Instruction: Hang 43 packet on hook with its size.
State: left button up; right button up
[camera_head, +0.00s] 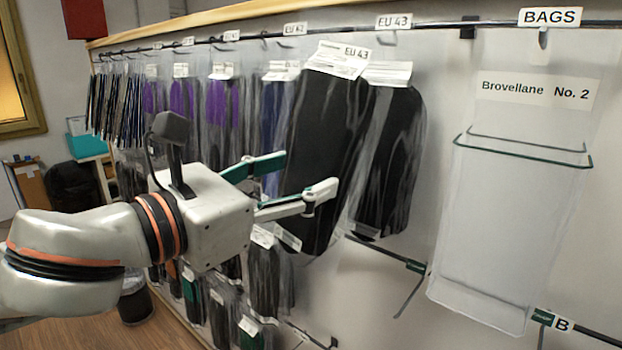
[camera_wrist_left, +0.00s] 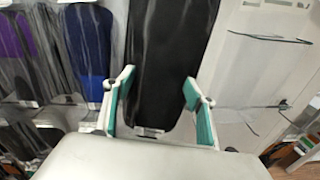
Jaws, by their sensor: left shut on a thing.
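The 43 packet (camera_head: 325,125), a clear bag with black insoles and a white header marked EU 43, is in my left gripper (camera_head: 309,170). It leans with its top to the right, and its header overlaps the header of the packet behind. The packet also shows between the two fingers in the left wrist view (camera_wrist_left: 165,60). The EU 43 sign (camera_head: 394,21) is on the top rail, up and right of the held header. A black packet (camera_head: 398,165) hangs below that sign. Whether the held packet touches the hook cannot be told. My right gripper is not in view.
Purple and blue packets (camera_head: 217,100) hang along the rail to the left. A clear bag marked Brovellane No. 2 (camera_head: 520,220) hangs at right under the BAGS sign (camera_head: 549,17). Lower packets (camera_head: 263,285) hang below my gripper.

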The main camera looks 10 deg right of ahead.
pick_arm(q)
jog(key=shift+w+d, duration=0.2)
jog(key=shift+w, duration=0.1)
jog(key=shift+w+d+f+b, duration=0.15)
jog(key=shift+w+d+b, duration=0.25)
jog(key=shift+d+b, duration=0.1)
jog(key=shift+b+x, duration=0.4)
jog(key=shift+x, duration=0.5)
jog(key=shift+w+d, duration=0.4)
jog(key=shift+f+b+x, duration=0.25)
jog(key=shift+b+x, duration=0.15)
jog(key=shift+x, duration=0.8)
jog(key=shift+f+b+x, duration=0.25)
jog(key=shift+b+x, duration=0.1)
jog(key=shift+x, duration=0.85)
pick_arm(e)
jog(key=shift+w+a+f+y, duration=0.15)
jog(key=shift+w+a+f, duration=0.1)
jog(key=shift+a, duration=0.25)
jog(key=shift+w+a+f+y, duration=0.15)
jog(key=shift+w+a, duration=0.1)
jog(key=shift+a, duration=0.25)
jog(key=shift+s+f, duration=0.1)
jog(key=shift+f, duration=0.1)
pick_arm(q)
jog(key=shift+f+p, duration=0.15)
jog(key=shift+p, duration=0.15)
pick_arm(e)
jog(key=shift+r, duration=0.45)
